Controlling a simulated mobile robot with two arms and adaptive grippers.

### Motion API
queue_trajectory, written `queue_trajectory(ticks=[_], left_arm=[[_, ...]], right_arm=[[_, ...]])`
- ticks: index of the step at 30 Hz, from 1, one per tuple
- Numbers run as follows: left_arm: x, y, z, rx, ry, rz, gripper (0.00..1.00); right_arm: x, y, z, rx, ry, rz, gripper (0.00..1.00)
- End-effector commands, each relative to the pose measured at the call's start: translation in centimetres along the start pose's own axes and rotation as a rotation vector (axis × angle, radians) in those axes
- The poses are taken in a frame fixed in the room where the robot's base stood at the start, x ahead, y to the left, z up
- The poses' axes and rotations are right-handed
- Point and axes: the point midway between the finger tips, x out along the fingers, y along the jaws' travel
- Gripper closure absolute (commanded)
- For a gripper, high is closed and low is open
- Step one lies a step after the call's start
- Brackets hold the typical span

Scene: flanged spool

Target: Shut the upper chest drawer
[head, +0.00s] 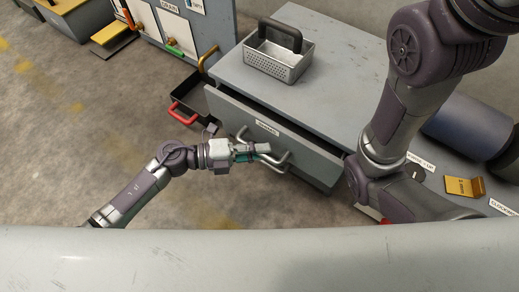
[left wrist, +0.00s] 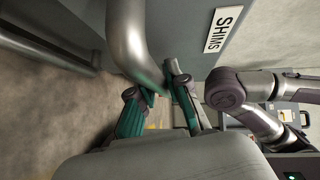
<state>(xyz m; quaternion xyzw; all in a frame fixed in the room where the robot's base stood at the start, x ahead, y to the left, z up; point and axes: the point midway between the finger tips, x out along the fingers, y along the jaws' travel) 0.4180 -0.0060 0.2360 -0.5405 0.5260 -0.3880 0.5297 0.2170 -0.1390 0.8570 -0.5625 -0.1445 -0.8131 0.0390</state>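The grey chest (head: 330,85) stands right of centre in the head view. Its upper drawer (head: 225,105) is pulled out a little; a dark gap shows between its front and the chest top. The drawer front has a label and a bent metal handle (head: 285,163). My left gripper (head: 262,149) is at this handle and covers its middle. In the left wrist view the handle (left wrist: 130,40) runs down to the teal-padded fingers (left wrist: 162,82), which stand apart; whether they press on it is unclear. My right arm crosses the right side; its gripper is hidden.
A metal basket with a dark handle (head: 278,55) stands on the chest top. An open dark drawer with a red handle (head: 184,112) juts out left of the chest. A blue-grey cylinder (head: 465,125) and a yellow bracket (head: 465,187) lie at right.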

Motion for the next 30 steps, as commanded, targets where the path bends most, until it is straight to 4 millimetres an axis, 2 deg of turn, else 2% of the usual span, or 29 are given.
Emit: queue_trajectory(ticks=[10,18,27,28,30], left_arm=[[0.1,0.0,0.1,0.000,-0.001,0.000,1.00],[2.6,-0.8,2.7,-0.001,-0.002,0.000,1.00],[2.8,-0.8,3.0,0.001,-0.007,0.000,1.00],[2.8,-0.8,3.0,0.001,-0.008,-0.001,0.83],[2.8,-0.8,3.0,0.001,-0.008,0.000,0.72]], right_arm=[[0.0,0.0,0.0,0.000,0.000,0.000,0.60],[0.4,0.1,0.2,0.000,-0.001,0.000,0.60],[0.4,0.1,0.2,0.000,-0.002,0.000,0.60],[0.4,0.1,0.2,-0.001,-0.002,0.000,0.60],[0.4,0.1,0.2,-0.001,-0.002,0.000,0.60]])
